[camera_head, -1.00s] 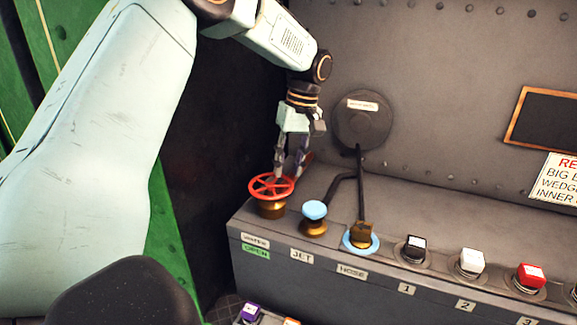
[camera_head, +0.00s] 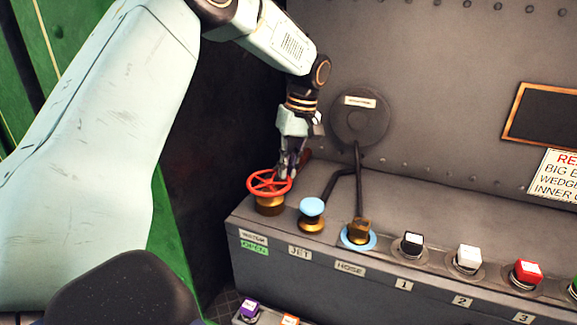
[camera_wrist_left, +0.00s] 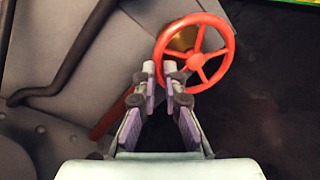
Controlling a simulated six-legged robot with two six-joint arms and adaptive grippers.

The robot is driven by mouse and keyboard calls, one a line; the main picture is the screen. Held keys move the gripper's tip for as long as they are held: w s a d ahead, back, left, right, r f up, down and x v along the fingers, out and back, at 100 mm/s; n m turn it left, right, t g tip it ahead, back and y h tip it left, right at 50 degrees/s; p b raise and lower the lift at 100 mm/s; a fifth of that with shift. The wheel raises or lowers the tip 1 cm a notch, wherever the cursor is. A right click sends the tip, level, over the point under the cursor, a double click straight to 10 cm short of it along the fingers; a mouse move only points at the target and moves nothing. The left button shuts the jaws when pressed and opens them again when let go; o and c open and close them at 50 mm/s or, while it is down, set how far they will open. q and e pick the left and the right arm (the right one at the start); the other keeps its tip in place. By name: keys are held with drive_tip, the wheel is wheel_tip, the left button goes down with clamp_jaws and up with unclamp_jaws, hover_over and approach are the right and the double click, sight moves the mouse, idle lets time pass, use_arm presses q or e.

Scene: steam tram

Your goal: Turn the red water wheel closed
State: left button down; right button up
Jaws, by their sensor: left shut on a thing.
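The red water wheel (camera_head: 269,184) sits on a brass stem at the left end of the grey console. Below it are a label reading water and a green sign (camera_head: 254,249) reading OPEN. My left gripper (camera_head: 287,176) comes down from above at the wheel's right far side. Its fingers are close together and shut on the rim. In the left wrist view the fingertips (camera_wrist_left: 159,69) are at the left edge of the spoked wheel (camera_wrist_left: 197,62). My right gripper is not in view.
A blue jet knob (camera_head: 312,208) stands just right of the wheel. Beyond it is the hose lever (camera_head: 358,233) on a blue ring, then several numbered buttons. A riveted metal wall (camera_head: 440,60) stands behind. A dark gap lies left of the console.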

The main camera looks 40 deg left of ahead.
use_arm(q)
drive_tip(key=shift+s, duration=0.1)
drive_tip(key=c, duration=2.1)
unclamp_jaws()
drive_tip(key=shift+f, duration=0.1)
drive_tip(key=o, duration=0.5)
drive_tip(key=shift+o, duration=0.9)
drive_tip(key=shift+a, duration=0.15)
wheel_tip(320, 180, up, 12)
drive_tip(key=w+d, duration=0.1)
drive_tip(key=w, duration=0.1)
drive_tip(key=shift+w+f, duration=0.15)
drive_tip(key=shift+w, duration=0.05)
